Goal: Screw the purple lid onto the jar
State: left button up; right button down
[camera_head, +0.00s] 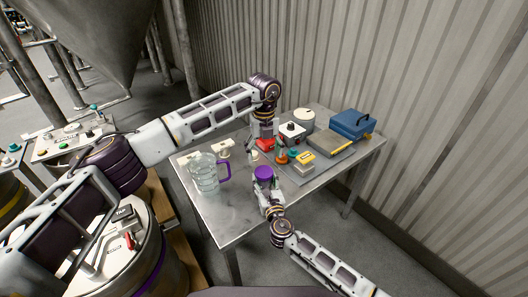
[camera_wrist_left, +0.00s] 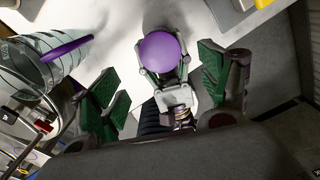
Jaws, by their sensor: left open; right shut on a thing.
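From above, in the left wrist view, the lid (camera_wrist_left: 160,51) is a flat purple disc between the fingers of my right gripper. My left gripper (camera_head: 260,149) is open and points down. In its wrist view, its green-padded fingers (camera_wrist_left: 165,84) are spread on either side of the lid, apart from it.
A clear jug (camera_head: 204,176) with a purple handle stands close on the left. The table's front left (camera_head: 225,215) is bare.

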aim_at(264, 171)
dwell(0.3)
pick_arm(q)
jog(key=shift+f, duration=4)
